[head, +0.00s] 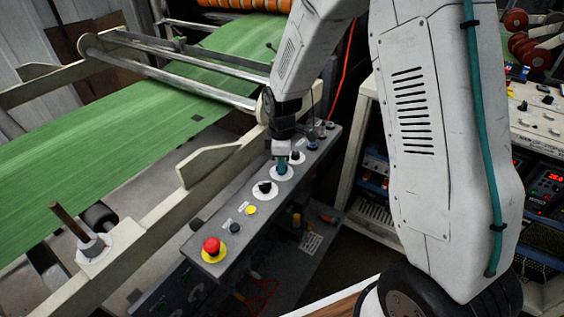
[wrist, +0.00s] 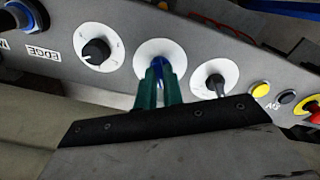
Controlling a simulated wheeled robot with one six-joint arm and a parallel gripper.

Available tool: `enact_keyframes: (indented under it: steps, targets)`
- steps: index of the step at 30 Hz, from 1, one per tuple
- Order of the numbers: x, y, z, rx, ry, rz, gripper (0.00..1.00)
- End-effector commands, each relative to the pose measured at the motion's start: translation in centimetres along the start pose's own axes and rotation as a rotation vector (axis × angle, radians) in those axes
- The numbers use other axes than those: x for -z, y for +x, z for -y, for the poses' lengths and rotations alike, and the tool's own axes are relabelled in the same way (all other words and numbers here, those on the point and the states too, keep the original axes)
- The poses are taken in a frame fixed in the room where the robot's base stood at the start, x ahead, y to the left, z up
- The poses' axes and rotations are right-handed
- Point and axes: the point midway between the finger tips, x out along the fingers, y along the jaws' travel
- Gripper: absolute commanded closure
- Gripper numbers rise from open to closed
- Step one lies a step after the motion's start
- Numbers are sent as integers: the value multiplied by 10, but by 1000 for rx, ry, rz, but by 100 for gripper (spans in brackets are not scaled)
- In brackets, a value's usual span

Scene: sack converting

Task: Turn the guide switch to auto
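A grey control panel (head: 223,215) runs away from me with a row of switches and buttons. My gripper (head: 283,165) points down at a switch on a round white plate (wrist: 143,50). In the wrist view its two teal fingers (wrist: 160,75) are close together, one on each side of a blue knob (wrist: 164,64). The fingers hide most of the knob, so its setting and any firm grip cannot be made out. A black dial knob (wrist: 96,51) beside an "EDGE" label (wrist: 43,53) is to the left. Which switch is the guide switch is not readable.
A black lever switch (wrist: 216,84) stands close to the right of the fingers. Beyond it are a yellow button (head: 251,210), a black button (head: 235,228) and a red emergency button (head: 212,246). A cream machine rail and green web (head: 130,135) lie left of the panel.

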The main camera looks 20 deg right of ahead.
Motion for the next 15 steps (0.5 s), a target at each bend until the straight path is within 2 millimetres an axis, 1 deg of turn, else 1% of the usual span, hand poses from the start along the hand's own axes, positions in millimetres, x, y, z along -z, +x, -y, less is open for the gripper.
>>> enact_keyframes:
  steps: [8,15]
  targets:
    - [0,0,0,0,17,0,100]
    - [0,0,0,0,119,0,100]
